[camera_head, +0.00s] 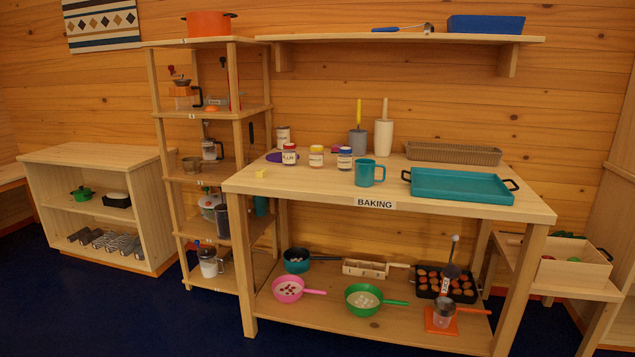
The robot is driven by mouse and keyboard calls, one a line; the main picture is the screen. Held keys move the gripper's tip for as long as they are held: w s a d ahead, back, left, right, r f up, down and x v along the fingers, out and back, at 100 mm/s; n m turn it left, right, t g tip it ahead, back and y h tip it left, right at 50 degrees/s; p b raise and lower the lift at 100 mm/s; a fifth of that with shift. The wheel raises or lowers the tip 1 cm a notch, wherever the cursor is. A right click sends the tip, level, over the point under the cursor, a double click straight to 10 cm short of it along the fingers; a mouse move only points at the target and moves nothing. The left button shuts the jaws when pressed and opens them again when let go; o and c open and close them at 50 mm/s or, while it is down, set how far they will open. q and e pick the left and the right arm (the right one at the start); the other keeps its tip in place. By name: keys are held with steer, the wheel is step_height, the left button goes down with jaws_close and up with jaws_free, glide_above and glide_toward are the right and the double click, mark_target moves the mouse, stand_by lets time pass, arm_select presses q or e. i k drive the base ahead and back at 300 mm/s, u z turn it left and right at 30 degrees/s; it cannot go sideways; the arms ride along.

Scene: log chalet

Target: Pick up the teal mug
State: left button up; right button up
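The teal mug (365,173) stands upright on the wooden table labelled BAKING (300,186), near its front edge. Its handle points to the right. Neither of my grippers shows in the head view.
Several jars (316,156) stand left of and behind the mug. A teal tray (458,186) lies to its right, with a woven basket (453,153) behind. A grey container (357,141) and white crock (383,137) stand behind it. The table's front left is mostly clear.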

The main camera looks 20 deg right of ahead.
mark_target(364, 168)
steer(key=z, duration=0.65)
steer(key=i, duration=0.65)
steer(key=z, duration=0.6)
steer(key=i, duration=0.9)
steer(key=u, duration=0.35)
